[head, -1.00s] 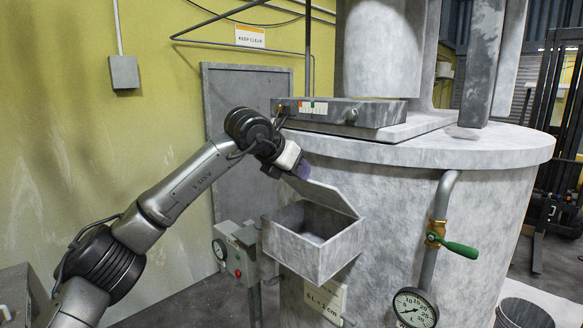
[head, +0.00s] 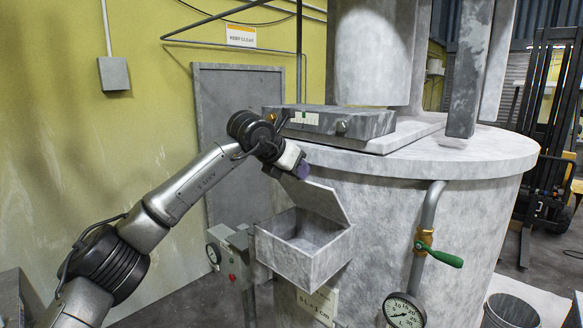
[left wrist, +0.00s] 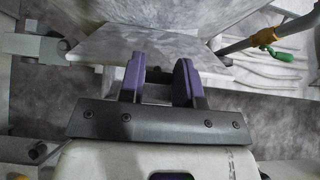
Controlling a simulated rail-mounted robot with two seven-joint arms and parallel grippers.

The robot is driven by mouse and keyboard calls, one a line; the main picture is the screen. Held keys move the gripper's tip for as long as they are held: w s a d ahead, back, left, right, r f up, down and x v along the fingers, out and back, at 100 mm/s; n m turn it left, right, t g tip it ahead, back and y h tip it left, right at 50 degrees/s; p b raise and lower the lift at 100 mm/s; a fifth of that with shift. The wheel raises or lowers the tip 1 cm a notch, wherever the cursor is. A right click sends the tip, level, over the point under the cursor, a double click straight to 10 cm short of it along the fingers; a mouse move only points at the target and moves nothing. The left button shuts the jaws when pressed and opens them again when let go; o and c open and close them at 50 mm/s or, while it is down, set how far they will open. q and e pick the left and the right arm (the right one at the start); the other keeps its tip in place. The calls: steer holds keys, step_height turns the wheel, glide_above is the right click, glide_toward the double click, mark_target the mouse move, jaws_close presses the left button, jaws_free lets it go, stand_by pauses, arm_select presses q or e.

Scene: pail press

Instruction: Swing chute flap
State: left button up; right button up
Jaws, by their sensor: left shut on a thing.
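The chute flap (head: 320,200) is a flat grey plate at the mouth of the grey chute box (head: 290,268) on the vessel's side. It stands tilted up, and part of the box's inside shows. My left gripper (head: 303,171), with purple fingers, is at the flap's upper left edge and shut on it. In the left wrist view my left gripper (left wrist: 159,65) has its fingers at the near edge of the flap (left wrist: 110,46); the exact grip is hard to see. My right gripper is in neither view.
The large grey vessel (head: 440,205) stands behind the chute. A pipe valve with a green handle (head: 440,255) and a gauge (head: 404,312) are to its right. A control box with a gauge (head: 228,255) stands left of the chute. A pail (head: 510,312) is at lower right.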

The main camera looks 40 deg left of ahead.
arm_select(q)
steer(key=shift+w+d+r+p, duration=0.1)
steer(key=shift+w+r+p, duration=0.25)
steer(key=shift+r, duration=0.1)
steer(key=shift+w, duration=0.3)
steer(key=shift+w+d+r, duration=0.1)
steer(key=shift+w+r, duration=0.45)
steer(key=shift+w, duration=0.3)
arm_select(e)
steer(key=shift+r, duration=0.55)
arm_select(q)
steer(key=shift+w+d+r, duration=0.1)
steer(key=shift+w+r, duration=0.1)
steer(key=shift+w, duration=0.4)
steer(key=shift+w+d+r, duration=0.1)
steer(key=shift+w+r, duration=0.15)
steer(key=shift+w, duration=0.4)
steer(key=shift+w+d+r, duration=0.1)
steer(key=shift+w+r, duration=0.1)
steer(key=shift+w, duration=0.4)
steer(key=o, duration=0.3)
steer(key=shift+w+a, duration=0.1)
steer(key=shift+w, duration=0.1)
steer(key=o, duration=0.5)
steer(key=shift+o, duration=0.2)
steer(key=shift+s+b, duration=0.15)
steer(key=shift+b, duration=0.15)
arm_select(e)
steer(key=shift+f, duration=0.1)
